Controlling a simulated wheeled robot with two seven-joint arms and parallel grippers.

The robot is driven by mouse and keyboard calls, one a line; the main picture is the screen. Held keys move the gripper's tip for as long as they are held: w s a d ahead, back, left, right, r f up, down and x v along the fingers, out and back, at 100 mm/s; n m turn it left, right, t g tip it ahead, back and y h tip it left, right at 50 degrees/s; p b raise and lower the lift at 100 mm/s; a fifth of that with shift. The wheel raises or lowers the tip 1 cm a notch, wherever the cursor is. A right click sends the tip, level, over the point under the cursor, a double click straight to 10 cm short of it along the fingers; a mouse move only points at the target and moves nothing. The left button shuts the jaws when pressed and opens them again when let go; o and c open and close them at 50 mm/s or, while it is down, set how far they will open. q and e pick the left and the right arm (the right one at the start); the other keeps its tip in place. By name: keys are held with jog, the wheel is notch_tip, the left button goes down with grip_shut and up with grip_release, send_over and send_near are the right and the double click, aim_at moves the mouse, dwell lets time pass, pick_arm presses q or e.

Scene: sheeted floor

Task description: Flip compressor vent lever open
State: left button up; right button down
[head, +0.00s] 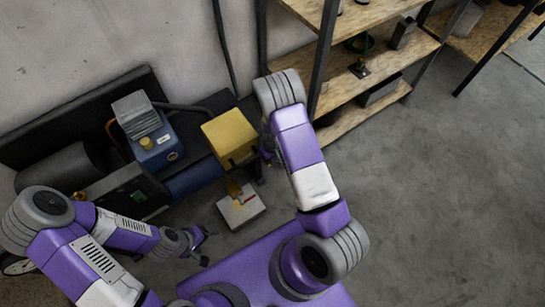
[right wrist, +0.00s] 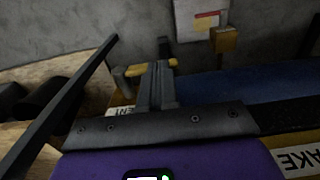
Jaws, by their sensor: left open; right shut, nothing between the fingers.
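The compressor's yellow box (head: 230,135) stands at the right end of the machine in the head view. In the right wrist view, a white VENT label (right wrist: 122,112) shows upside down, with a yellow lever (right wrist: 136,70) and a grey stub just above it. My right gripper (right wrist: 161,80) is shut and empty. Its fingers cover the middle of the lever in this view; I cannot tell whether they touch it. In the head view the right gripper is mostly hidden by its arm. My left gripper (head: 205,247) is open and empty, low over the floor, away from the box.
A blue motor unit (head: 157,145) with a grey finned top sits left of the box. A white block (head: 241,208) with a red mark is in front. Wooden shelving (head: 355,115) stands close behind my right arm. An INTAKE label (right wrist: 300,160) is partly cut off. Floor at right is clear.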

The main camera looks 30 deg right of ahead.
jog(key=shift+a+f, duration=0.25)
jog(key=shift+f, duration=0.15)
notch_tip(320, 180, up, 8)
jog(key=p, duration=0.2)
jog(key=shift+f+p, duration=0.15)
jog(key=shift+p, duration=0.15)
dwell(0.3)
